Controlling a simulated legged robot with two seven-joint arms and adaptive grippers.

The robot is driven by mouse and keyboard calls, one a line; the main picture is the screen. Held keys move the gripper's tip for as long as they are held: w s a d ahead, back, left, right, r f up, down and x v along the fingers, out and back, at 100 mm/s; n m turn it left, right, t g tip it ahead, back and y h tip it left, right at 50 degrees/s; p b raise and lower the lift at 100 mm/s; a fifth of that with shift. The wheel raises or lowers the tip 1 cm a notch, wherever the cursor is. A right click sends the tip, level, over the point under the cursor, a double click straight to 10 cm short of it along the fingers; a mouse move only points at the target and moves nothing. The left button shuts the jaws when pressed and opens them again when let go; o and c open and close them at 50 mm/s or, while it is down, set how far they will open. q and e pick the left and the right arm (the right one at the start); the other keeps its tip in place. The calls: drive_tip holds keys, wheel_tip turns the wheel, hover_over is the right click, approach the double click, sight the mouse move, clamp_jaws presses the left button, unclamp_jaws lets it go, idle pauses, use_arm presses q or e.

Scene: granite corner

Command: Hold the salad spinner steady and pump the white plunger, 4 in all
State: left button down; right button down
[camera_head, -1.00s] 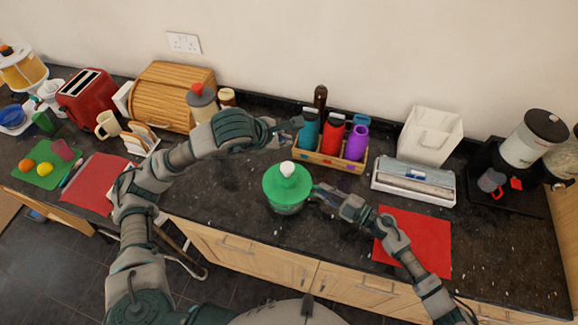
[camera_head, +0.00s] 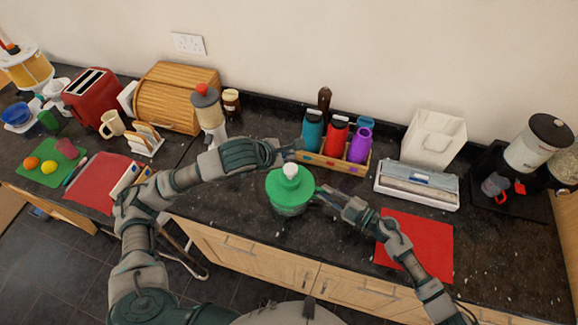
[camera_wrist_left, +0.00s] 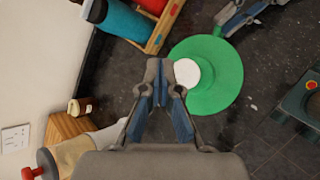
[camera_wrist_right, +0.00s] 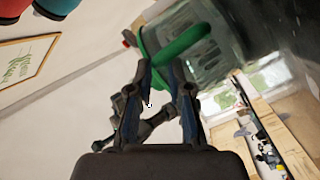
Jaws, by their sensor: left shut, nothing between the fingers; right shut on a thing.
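The salad spinner (camera_head: 286,207) stands on the dark counter, with a clear bowl and a green lid (camera_head: 300,197). The white plunger (camera_head: 291,170) sticks up from the lid's middle; it also shows as a white disc in the left wrist view (camera_wrist_left: 187,72). My left gripper (camera_head: 296,151) is shut and empty, just above and behind the plunger; I cannot tell whether it touches. My right gripper (camera_head: 320,194) is shut on the spinner at its right side. The right wrist view shows its green part (camera_wrist_right: 180,45) at the fingertips and the clear bowl (camera_wrist_right: 205,75) beyond.
A wooden bottle crate (camera_head: 330,162) stands close behind the spinner, with teal, red and purple bottles. A red mat (camera_head: 425,240) lies right, under my right arm. A foil box (camera_head: 418,190) sits behind it.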

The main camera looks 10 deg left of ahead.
sight(287, 168)
use_arm(q)
drive_tip(key=shift+f, duration=1.4)
drive_tip(key=shift+f, duration=0.1)
idle(0.3)
drive_tip(key=shift+f, duration=0.3)
drive_tip(key=shift+a+f, duration=0.1)
drive_tip(key=shift+f, duration=1.45)
idle(1.2)
drive_tip(key=shift+r, duration=1.95)
drive_tip(key=shift+r, duration=0.1)
drive_tip(key=shift+r, duration=2.45)
